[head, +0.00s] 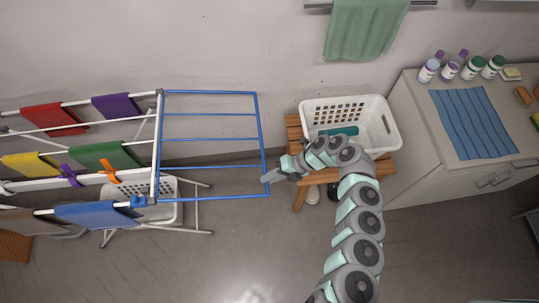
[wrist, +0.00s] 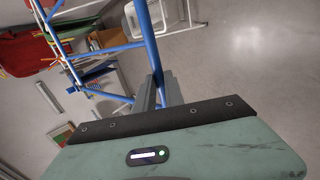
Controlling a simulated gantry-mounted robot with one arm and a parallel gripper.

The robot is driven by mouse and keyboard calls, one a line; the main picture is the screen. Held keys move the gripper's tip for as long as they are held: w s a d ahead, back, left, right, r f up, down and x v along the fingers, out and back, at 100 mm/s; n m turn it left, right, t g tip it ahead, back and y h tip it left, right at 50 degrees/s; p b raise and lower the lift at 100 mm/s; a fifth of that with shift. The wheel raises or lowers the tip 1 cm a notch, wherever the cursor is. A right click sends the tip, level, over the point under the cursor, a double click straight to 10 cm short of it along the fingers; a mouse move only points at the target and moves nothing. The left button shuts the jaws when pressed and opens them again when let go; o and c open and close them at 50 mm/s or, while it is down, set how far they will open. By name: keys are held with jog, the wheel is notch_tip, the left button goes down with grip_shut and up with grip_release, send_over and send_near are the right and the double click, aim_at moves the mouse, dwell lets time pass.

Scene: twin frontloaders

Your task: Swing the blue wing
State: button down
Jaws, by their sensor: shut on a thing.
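The blue wing (head: 210,140), a frame of blue bars, reaches out to the right from the white drying rack (head: 156,130) in the head view and appears spread out flat. My gripper (head: 268,177) is at the wing's outer right bar, near its lower corner. In the wrist view the gripper (wrist: 160,92) is shut on a blue bar (wrist: 149,42) of the wing, which runs between the fingers. The fingers partly hide the gripped stretch of bar.
A white laundry basket (head: 385,130) sits on a wooden stool (head: 386,168) right of the wing. A counter (head: 420,120) with several bottles stands further right. Coloured cloths, including a red one (head: 53,117), hang on the rack. The floor below the wing (head: 250,250) is clear.

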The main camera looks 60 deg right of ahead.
notch_tip(320, 180, up, 6)
jog(key=p, duration=0.2)
jog(key=shift+s+d+r, duration=0.15)
jog(key=shift+s, duration=0.05)
jog(key=c, duration=1.2)
grip_release()
jog(key=shift+c, duration=0.2)
jog(key=v, duration=0.7)
